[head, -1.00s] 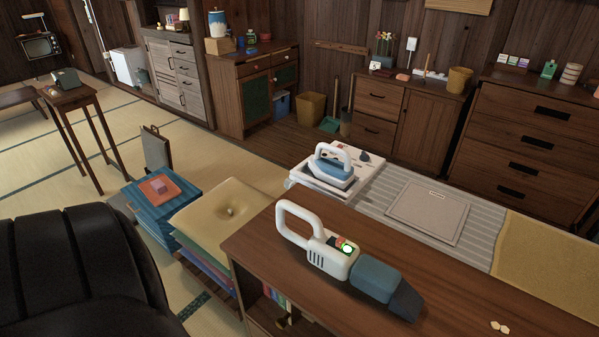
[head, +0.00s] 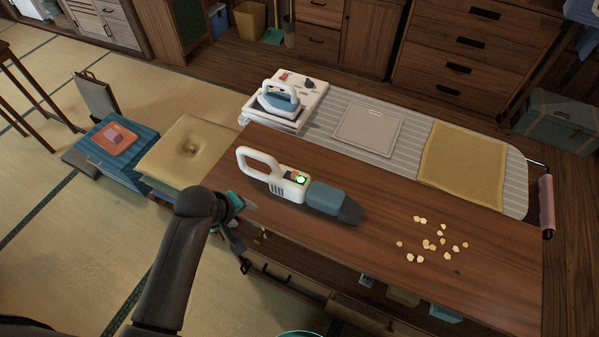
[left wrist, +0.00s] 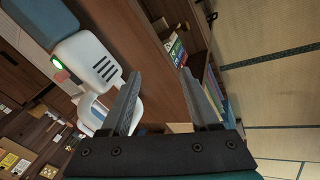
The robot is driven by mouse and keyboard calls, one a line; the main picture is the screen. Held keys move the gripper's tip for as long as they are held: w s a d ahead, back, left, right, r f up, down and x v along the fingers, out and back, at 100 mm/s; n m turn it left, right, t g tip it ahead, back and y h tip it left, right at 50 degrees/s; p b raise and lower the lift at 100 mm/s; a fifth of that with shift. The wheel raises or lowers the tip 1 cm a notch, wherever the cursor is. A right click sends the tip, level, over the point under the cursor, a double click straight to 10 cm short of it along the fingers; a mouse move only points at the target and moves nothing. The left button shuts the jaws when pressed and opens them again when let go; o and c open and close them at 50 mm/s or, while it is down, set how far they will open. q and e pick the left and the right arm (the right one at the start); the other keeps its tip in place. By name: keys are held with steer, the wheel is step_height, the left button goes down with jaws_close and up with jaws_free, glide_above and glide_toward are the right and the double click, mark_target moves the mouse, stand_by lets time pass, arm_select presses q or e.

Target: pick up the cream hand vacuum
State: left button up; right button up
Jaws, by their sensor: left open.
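The cream hand vacuum (head: 288,183) lies on the wooden tabletop (head: 380,255). Its loop handle points to the upper left and its blue-grey nozzle to the lower right, with a green light on top. My left gripper (head: 238,203) is by the table's left front edge, just short of the vacuum's handle. In the left wrist view, my open gripper (left wrist: 160,95) has two dark fingers apart with nothing held between them. There the vacuum (left wrist: 97,68) is at the left, its handle partly hidden behind one finger. My right gripper is not in view.
Crumbs (head: 430,243) lie on the table to the right of the vacuum. Behind it is an ironing board (head: 330,110) with an iron (head: 280,98) and a yellow cloth (head: 462,165). Stacked cushions (head: 187,150) stand left of the table. Shelves with books (left wrist: 178,52) are under the tabletop.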

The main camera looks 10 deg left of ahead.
mark_target(261, 156)
arm_select(q)
steer(key=w+r+n+t+h+p, duration=0.1)
steer(key=w+r+n+t+p, duration=0.3)
steer(key=r, duration=1.3)
steer(key=w+d+f+b, duration=0.1)
steer(key=w+f, duration=0.2)
steer(key=f, duration=0.1)
steer(key=w+f+g+b, duration=0.1)
steer(key=w+f, duration=0.2)
steer(key=f, duration=0.1)
steer(key=w+d+f+n+g+b, duration=0.1)
steer(key=w+f, duration=0.2)
steer(key=f, duration=0.1)
steer(key=shift+w+d, duration=0.25)
steer(key=shift+d, duration=0.1)
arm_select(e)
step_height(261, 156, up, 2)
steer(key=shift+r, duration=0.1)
arm_select(q)
jaws_close()
